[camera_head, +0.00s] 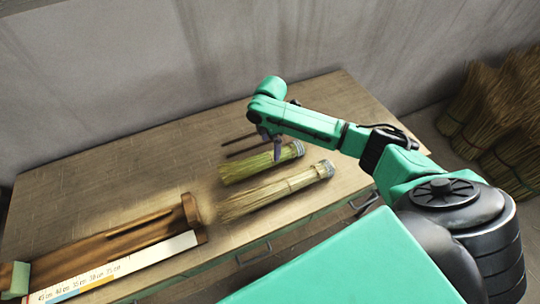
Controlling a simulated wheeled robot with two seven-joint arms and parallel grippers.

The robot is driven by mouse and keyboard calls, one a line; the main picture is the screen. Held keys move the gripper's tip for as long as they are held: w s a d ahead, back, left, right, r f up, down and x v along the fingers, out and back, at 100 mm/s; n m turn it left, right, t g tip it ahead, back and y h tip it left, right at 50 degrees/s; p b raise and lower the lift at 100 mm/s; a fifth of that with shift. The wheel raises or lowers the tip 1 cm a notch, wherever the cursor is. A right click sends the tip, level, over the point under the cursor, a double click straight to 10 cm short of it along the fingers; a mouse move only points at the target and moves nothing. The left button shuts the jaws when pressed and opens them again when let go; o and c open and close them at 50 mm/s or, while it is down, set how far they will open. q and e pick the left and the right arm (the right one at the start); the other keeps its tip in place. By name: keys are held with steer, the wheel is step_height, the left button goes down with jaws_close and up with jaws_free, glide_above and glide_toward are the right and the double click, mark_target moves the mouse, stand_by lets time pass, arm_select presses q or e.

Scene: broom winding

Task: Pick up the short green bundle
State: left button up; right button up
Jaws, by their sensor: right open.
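The short green bundle (245,168) lies on the wooden table, its bristles pointing left and its bound grey end at the upper right. A longer, yellower bundle (265,195) lies just in front of it, roughly parallel. My right gripper (277,153) is open and points down over the green bundle, near its bound end. From this view I cannot tell whether the fingers touch the bundle. My left gripper is not in view.
A wooden holder with a printed length scale (125,262) lies at the table's left front. Thin dark rods (240,140) lie behind the green bundle. The table (110,170) is bare at the back left. Straw stacks (500,115) stand on the floor at right.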

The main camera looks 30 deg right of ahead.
mark_target(270, 155)
steer(key=f, duration=0.2)
steer(key=shift+w+f, duration=0.3)
steer(key=shift+f, duration=0.1)
step_height(270, 155, down, 4)
steer(key=shift+w+d+f+p, duration=0.15)
steer(key=shift+f+p, duration=0.1)
steer(key=shift+p, duration=0.5)
steer(key=shift+f, duration=0.2)
steer(key=shift+c, duration=0.6)
steer(key=c, duration=1.4)
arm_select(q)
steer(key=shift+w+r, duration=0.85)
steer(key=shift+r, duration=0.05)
arm_select(e)
steer(key=shift+o, duration=0.2)
steer(key=shift+r, duration=0.15)
